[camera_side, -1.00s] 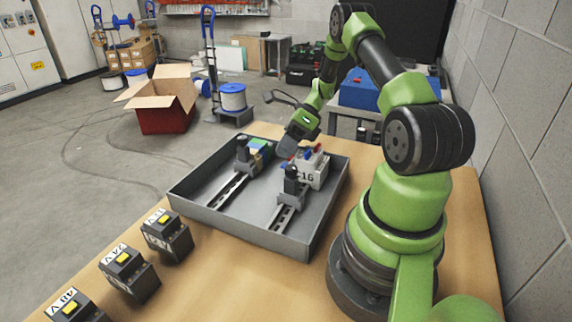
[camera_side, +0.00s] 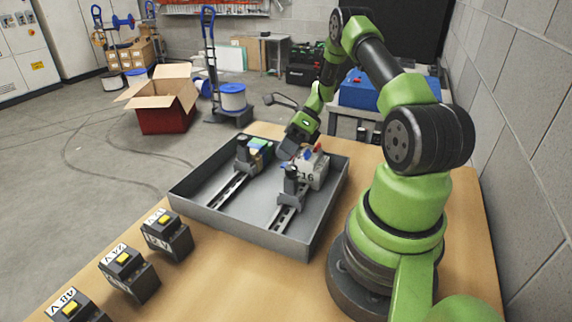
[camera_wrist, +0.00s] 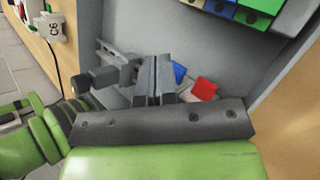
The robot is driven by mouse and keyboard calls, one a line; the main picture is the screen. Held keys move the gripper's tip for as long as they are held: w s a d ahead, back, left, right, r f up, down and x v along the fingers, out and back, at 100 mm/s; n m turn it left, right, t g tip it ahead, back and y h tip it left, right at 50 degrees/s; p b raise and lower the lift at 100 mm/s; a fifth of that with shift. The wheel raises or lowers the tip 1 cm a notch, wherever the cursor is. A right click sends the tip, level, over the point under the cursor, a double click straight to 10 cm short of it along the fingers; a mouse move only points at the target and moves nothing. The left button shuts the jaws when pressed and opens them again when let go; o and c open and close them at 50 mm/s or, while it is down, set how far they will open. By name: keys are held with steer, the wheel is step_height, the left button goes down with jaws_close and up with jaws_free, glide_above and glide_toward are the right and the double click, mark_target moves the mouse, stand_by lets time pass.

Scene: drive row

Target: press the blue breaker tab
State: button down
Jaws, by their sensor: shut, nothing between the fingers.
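The breaker block (camera_side: 314,175), pale grey and marked with a "16", sits on the right rail in the grey tray. The blue tab (camera_wrist: 180,73) shows in the wrist view just right of my fingertips, with the red tab (camera_wrist: 204,88) further right. In the side view the red tab (camera_side: 317,148) stands up on top of the block, and the blue tab is mostly hidden by my gripper. My gripper (camera_side: 288,153) is shut and empty, at the left of the block's top; it also shows in the wrist view (camera_wrist: 156,62). I cannot tell whether it touches the blue tab.
The grey tray (camera_side: 256,234) has raised walls. Its left rail carries green, blue and yellow blocks (camera_side: 262,144). Dark end clamps stand on both rails. Three black boxes with yellow buttons (camera_side: 166,235) line the table's front left. Bare table (camera_side: 220,290) lies in front of the tray.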

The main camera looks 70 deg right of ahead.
steer(key=shift+s+a+f, duration=0.1)
steer(key=shift+f, duration=0.8)
stand_by(1.0)
steer(key=shift+r, duration=0.1)
steer(key=shift+s+r, duration=0.15)
steer(key=shift+r, duration=0.85)
steer(key=shift+r, duration=2.55)
